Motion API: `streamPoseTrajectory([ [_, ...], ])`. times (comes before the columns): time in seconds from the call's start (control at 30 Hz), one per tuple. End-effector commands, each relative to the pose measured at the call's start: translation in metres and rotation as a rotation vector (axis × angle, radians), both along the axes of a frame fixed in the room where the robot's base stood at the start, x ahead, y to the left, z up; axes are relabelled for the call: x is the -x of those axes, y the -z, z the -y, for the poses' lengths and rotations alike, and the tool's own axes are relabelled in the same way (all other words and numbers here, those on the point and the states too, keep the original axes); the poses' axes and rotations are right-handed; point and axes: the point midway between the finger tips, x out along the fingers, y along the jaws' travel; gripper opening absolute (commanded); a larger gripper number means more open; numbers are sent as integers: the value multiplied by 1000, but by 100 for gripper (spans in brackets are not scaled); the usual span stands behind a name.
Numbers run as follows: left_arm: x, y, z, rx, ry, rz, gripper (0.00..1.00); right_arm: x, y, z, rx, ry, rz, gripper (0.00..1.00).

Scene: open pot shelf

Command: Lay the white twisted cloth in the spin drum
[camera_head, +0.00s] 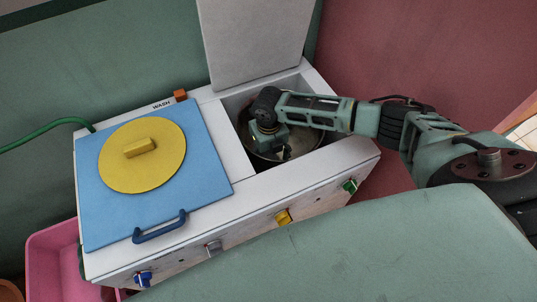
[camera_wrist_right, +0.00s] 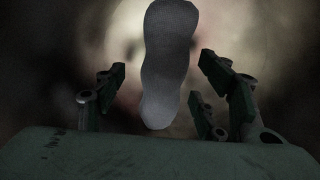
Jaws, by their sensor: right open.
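The white twisted cloth (camera_wrist_right: 166,65) shows in the right wrist view as a pale, wavy upright shape in the middle, between the lines of my right fingers. The spin drum (camera_head: 303,144) is the round metal tub in the right bay of the washer. My right gripper (camera_head: 282,151) reaches down into that drum. Its fingers stand apart in the wrist view, with a gap on both sides of the cloth. In the head view my arm hides most of the drum's inside, and I cannot make out the cloth there. My left gripper is not in view.
The grey spin lid (camera_head: 258,40) stands raised behind the drum. A blue wash lid (camera_head: 205,155) with a yellow disc (camera_head: 155,160) and blue handle (camera_head: 160,228) covers the left side. Knobs line the front. A pink tub (camera_head: 52,260) stands at left, with a green hose (camera_head: 45,134) above.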

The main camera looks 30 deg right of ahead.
Motion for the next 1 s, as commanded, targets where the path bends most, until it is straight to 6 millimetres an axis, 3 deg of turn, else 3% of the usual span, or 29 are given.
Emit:
streamPoseTrajectory([
  [0.5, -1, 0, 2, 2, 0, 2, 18, -2, -96, 0, -1, -1, 5, 64],
  [0.7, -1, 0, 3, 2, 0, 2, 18, -1, -115, 0, -1, 0, 2, 64],
  [1.0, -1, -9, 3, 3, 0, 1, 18, -1, -127, 0, -1, 1, 2, 64],
])
